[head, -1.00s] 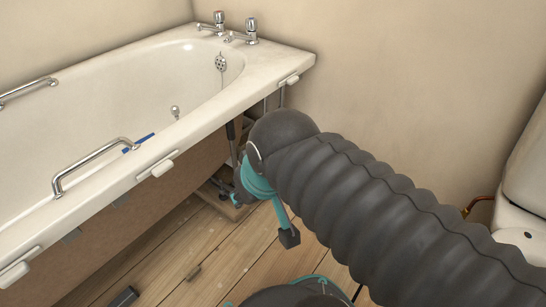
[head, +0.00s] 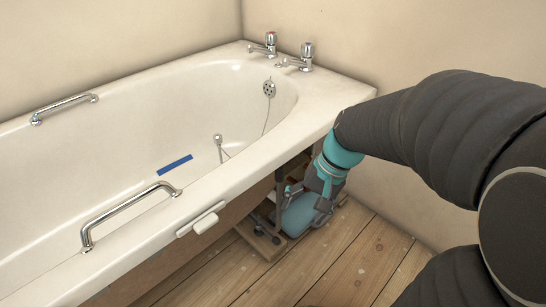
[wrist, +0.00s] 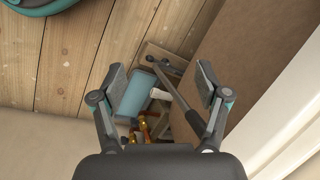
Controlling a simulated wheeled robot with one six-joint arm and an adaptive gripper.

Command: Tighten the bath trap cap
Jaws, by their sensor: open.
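My gripper (wrist: 160,82) is open in the wrist view, with its two fingers apart and nothing held. Below and between the fingers are a short white cylinder (wrist: 160,95), a grey bar (wrist: 166,66) and orange-brass fittings (wrist: 143,130). I cannot tell the bath trap cap apart from these parts. In the head view my gripper (head: 322,193) is low at the open end of the bath (head: 250,150), and my arm and the bath edge partly hide the space under it.
A light blue object (head: 298,214) sits under the bath end, also in the wrist view (wrist: 134,93). A wooden frame (head: 262,241) supports the bath there. The brown side panel (wrist: 262,60) is close on the right. Bare floorboards (head: 350,260) lie in front.

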